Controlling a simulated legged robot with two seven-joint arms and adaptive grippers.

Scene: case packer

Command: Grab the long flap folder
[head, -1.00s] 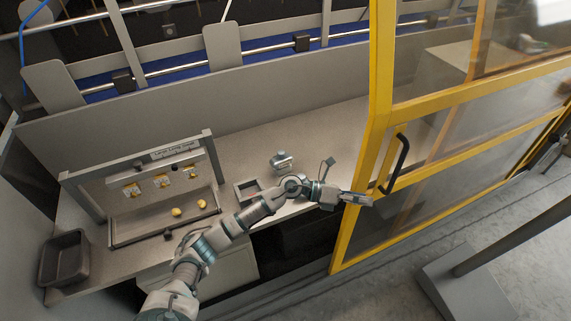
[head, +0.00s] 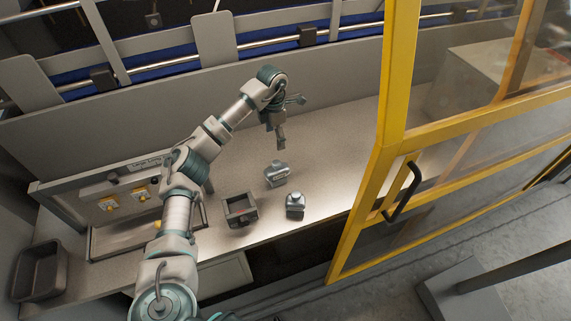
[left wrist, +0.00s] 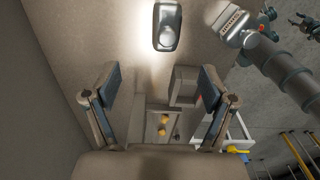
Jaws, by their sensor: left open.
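Two small grey metal tools stand on the bench, the rear one (head: 276,174) and the front one (head: 295,205). I cannot tell which is the long flap folder. My left gripper (head: 281,146) is open and empty, pointing down above the bench, behind the rear tool and apart from it. In the left wrist view its two fingers (left wrist: 158,88) are spread wide with nothing between them. One grey tool (left wrist: 167,25) shows beyond them at the top of that view. Dark parts at that view's top right may be my right gripper, too small to judge.
A small open dark box (head: 240,210) stands left of the tools. A rack with yellow parts (head: 140,195) is at left, partly behind my arm, with a black bin (head: 40,270) beside it. A yellow-framed door (head: 385,150) bounds the right. The bench behind the tools is clear.

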